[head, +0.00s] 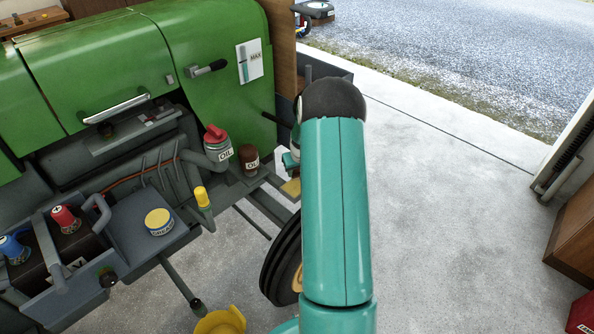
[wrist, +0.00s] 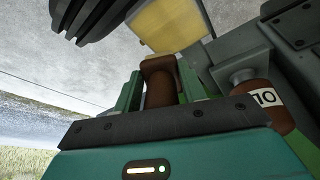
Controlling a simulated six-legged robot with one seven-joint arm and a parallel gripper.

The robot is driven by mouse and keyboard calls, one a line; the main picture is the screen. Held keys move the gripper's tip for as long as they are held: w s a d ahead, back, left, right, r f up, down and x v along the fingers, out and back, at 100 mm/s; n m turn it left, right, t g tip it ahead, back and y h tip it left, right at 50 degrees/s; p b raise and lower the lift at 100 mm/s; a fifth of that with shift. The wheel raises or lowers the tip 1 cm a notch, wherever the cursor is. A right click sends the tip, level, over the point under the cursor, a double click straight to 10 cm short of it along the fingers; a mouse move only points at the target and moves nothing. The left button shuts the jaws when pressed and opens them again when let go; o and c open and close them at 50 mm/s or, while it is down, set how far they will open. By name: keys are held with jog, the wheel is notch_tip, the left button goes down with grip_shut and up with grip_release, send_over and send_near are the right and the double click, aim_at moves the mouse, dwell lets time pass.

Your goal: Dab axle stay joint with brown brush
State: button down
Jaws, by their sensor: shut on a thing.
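My gripper (wrist: 160,85) is shut on the brown brush (wrist: 160,78), with the brown handle between its green fingers. The brush's broad yellow bristle end (wrist: 170,24) points away from the gripper. In the head view a tan patch of the brush (head: 291,187) shows at the left edge of my teal arm, which hides most of the gripper. The bristles are beside the tractor's grey metal frame (wrist: 232,50); I cannot tell whether they touch it. I cannot single out the axle stay joint with certainty; a grey bracket with bolts (wrist: 295,28) is at the upper right.
The green tractor (head: 215,50) fills the left. A brown labelled cap (head: 249,158) and red-capped oil filler (head: 217,138) are close to the gripper. A black tyre (head: 281,262) is below. A yellow funnel-like thing (head: 222,321) is lower down. Concrete floor (head: 460,210) is clear at right.

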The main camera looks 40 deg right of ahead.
jog(key=shift+a, duration=0.1)
jog(key=shift+a, duration=0.85)
jog(key=shift+d+f, duration=0.15)
jog(key=shift+d, duration=0.8)
jog(key=shift+a, duration=0.15)
jog(key=shift+a, duration=0.8)
jog(key=shift+d, duration=0.15)
